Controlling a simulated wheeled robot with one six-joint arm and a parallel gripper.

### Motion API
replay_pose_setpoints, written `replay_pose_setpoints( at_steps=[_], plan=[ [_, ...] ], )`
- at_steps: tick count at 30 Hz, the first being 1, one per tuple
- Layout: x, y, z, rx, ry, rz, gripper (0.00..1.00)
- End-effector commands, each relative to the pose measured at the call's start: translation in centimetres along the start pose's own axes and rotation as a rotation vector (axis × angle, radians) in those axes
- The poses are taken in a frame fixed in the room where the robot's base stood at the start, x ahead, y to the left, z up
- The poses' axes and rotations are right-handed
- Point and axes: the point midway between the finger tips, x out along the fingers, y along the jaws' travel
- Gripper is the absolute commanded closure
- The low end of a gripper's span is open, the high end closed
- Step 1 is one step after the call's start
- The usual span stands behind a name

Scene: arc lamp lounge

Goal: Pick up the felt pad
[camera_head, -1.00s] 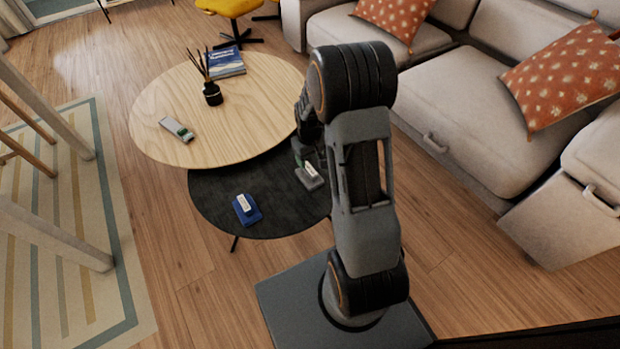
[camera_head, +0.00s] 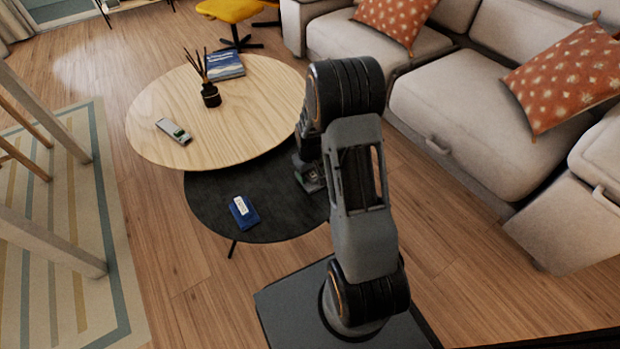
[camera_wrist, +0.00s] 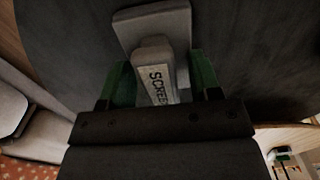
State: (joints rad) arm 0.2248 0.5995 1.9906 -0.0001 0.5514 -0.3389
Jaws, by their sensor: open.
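A grey pad-like object (camera_wrist: 158,20) lies on the dark low table, with a raised, lighter grey block on it. The block's label reads "SCREE", and the rest is hidden; I cannot tell whether this is felt. In the wrist view my gripper (camera_wrist: 160,84) is open, its green-sided fingers on either side of the raised block. I cannot tell whether they touch it. In the head view my arm partly hides the gripper and the grey object. A blue pad (camera_head: 246,220) with a white label lies left of them on the same table.
The dark table (camera_head: 270,215) sits partly under a round wooden table (camera_head: 225,135). The wooden one holds a grey-green item (camera_head: 173,131), a black reed diffuser (camera_head: 211,95) and a blue book (camera_head: 226,64). A beige sofa (camera_head: 480,110) stands at the right.

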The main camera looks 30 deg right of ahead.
Motion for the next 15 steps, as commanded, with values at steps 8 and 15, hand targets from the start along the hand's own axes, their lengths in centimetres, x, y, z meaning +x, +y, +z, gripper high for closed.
replay_pose_setpoints(
  at_steps=[8,15],
  plan=[
    [-0.05,-0.01,-0.01,0.000,0.000,0.000,0.67],
    [-0.06,-0.01,0.00,0.000,0.000,0.000,0.89]
  ],
)
